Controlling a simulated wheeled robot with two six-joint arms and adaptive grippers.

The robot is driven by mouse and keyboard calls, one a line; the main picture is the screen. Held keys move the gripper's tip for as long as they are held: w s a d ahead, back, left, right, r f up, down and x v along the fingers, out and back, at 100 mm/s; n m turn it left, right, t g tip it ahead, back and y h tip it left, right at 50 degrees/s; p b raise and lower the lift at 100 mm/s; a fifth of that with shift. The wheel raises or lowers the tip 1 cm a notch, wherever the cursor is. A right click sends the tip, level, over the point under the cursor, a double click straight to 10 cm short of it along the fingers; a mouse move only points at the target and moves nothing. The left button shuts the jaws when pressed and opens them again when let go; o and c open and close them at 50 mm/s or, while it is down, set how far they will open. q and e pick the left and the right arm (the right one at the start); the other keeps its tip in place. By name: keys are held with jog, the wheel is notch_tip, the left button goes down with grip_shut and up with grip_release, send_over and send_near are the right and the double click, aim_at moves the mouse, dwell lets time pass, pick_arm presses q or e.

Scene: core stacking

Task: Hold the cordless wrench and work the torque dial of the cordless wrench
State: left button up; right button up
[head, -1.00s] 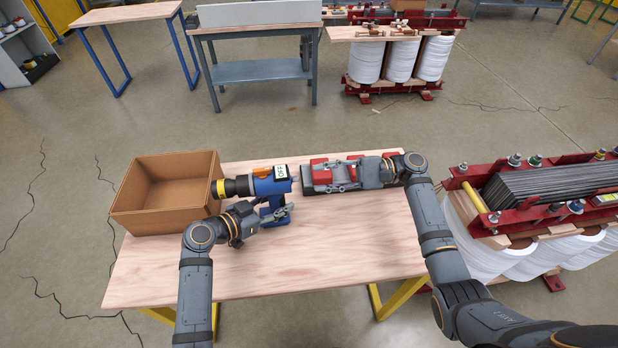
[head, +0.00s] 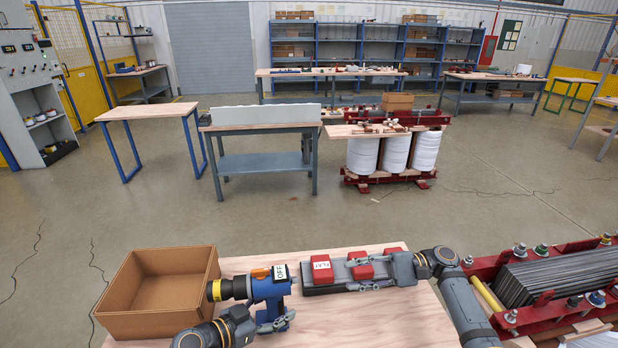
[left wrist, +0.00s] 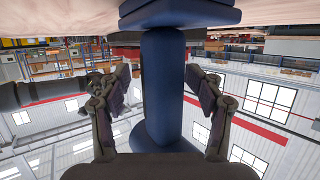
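The cordless wrench (head: 267,288) stands on the table, blue with a black and yellow nose pointing left and an orange part on top. A small panel reading OFF (head: 281,273) is on its upper rear. My left gripper (head: 277,323) is at the wrench's handle. In the left wrist view the blue handle (left wrist: 162,85) stands between the two spread fingers, with narrow gaps on both sides. The torque dial cannot be told apart clearly. My right gripper (head: 368,273) has its fingers apart over a dark tray right of the wrench, away from the wrench.
The dark tray (head: 318,288) holds red blocks, one labelled FLAT (head: 322,269). An open cardboard box (head: 155,290) stands at the table's left. A red-framed transformer core (head: 560,280) stands right of the table. The table's front middle (head: 370,320) is bare.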

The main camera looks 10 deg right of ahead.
pick_arm(q)
jog(key=shift+a, duration=0.1)
jog(key=v, duration=1.1)
jog(key=shift+s+a, duration=0.25)
jog(key=shift+s, duration=0.05)
jog(key=shift+s, duration=0.1)
